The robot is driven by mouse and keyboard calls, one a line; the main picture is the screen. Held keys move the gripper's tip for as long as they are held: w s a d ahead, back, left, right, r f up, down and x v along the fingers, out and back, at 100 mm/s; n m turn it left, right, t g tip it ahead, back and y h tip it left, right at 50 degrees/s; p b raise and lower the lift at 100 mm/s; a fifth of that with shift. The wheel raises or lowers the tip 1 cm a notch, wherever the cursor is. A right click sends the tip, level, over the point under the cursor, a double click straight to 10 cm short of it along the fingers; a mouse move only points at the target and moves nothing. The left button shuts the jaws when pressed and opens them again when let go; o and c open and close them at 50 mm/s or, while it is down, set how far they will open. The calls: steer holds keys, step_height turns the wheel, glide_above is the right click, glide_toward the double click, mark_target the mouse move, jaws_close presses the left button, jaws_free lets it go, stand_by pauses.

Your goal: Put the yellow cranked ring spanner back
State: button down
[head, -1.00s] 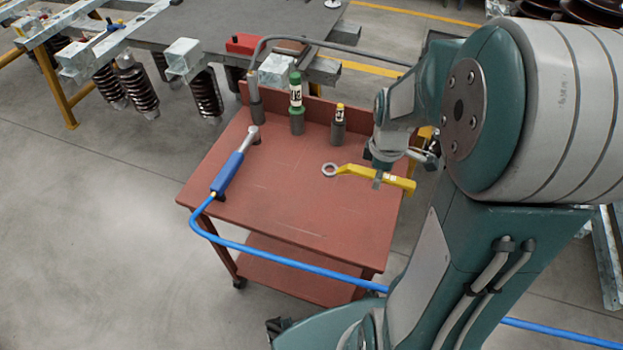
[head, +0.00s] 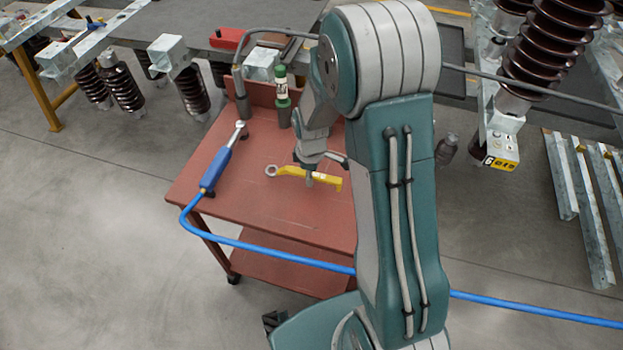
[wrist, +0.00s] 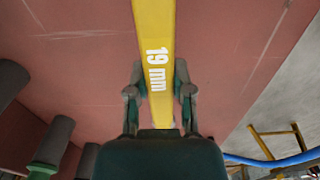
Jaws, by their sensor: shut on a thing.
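The yellow cranked ring spanner (head: 290,172) lies across my gripper (head: 310,180) over the red trolley top, with its ring end to the left. Whether it touches the top cannot be told. In the wrist view its flat yellow shank (wrist: 155,40), marked "19 mm", runs between the two fingers of my gripper (wrist: 159,92), which are shut on it. The ring end is out of the wrist view.
The red trolley (head: 240,195) carries a blue-handled wrench (head: 216,168) with a blue hose at its left. Brown insulators (head: 545,50) stand at right. The trolley's front middle is clear.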

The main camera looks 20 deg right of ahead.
steer(key=shift+f, duration=0.95)
steer(key=c, duration=0.5)
jaws_free()
steer(key=shift+f, duration=0.1)
